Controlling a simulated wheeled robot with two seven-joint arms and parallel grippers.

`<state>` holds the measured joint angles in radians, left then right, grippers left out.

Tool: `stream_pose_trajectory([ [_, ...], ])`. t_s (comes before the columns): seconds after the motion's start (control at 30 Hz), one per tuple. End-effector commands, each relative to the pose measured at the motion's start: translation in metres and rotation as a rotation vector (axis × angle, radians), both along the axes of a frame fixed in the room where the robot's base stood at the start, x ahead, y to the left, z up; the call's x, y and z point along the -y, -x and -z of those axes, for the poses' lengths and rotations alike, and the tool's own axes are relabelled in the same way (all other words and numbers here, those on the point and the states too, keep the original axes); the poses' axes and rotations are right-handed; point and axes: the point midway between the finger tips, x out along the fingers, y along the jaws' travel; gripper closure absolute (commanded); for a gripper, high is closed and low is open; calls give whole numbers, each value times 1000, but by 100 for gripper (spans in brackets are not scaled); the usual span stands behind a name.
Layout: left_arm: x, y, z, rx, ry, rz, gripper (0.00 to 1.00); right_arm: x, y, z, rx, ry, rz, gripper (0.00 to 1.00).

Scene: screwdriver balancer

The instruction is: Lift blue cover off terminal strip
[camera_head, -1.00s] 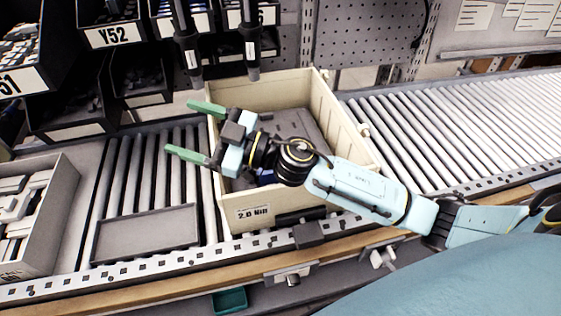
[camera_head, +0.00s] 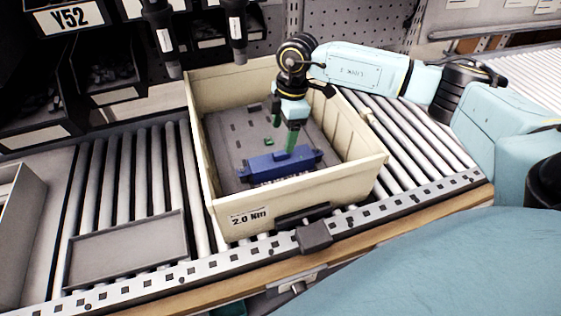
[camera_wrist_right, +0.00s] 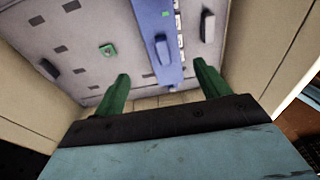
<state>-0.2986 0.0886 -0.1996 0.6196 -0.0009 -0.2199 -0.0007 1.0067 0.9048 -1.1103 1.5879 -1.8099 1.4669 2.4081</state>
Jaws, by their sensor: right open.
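The blue cover (camera_head: 262,170) lies on the grey floor inside the cream box, near its front wall. It has a small raised handle on top, also visible in the right wrist view (camera_wrist_right: 163,50). A row of pale labels runs along its edge; the terminal strip under it is mostly hidden. My right gripper (camera_head: 288,146) points down into the box, just above and behind the cover. Its green fingers are apart and empty; in the right wrist view (camera_wrist_right: 161,72) the blue cover lies between them in the picture. Contact cannot be told. My left gripper is out of view.
The cream box (camera_head: 355,157) has tall walls around the gripper and stands on a roller conveyor (camera_head: 112,180). A small green piece (camera_wrist_right: 107,50) sits on the box floor. A shallow grey tray (camera_head: 125,250) lies left. Two screwdrivers (camera_head: 165,45) hang behind the box.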

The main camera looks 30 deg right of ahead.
Motion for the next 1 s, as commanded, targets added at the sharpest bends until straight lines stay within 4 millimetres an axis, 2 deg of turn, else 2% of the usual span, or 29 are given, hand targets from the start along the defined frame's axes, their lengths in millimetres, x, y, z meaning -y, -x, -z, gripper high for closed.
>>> stream_pose_trajectory([
  [0.03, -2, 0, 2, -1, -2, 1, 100, -2, 0, 12, -4, 0, -1, 25],
  [0.1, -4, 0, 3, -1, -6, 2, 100, -4, 0, 25, -3, -1, -1, 25],
  [0.2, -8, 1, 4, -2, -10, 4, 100, -6, -1, 38, -1, -2, -1, 25],
  [0.43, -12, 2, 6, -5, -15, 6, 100, -8, 1, 54, -1, -2, -3, 25],
  [0.7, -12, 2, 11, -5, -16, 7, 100, -11, 5, 93, -1, -4, -3, 25],
  [1.0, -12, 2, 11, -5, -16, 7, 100, -12, 4, 98, 1, -4, -4, 25],
])
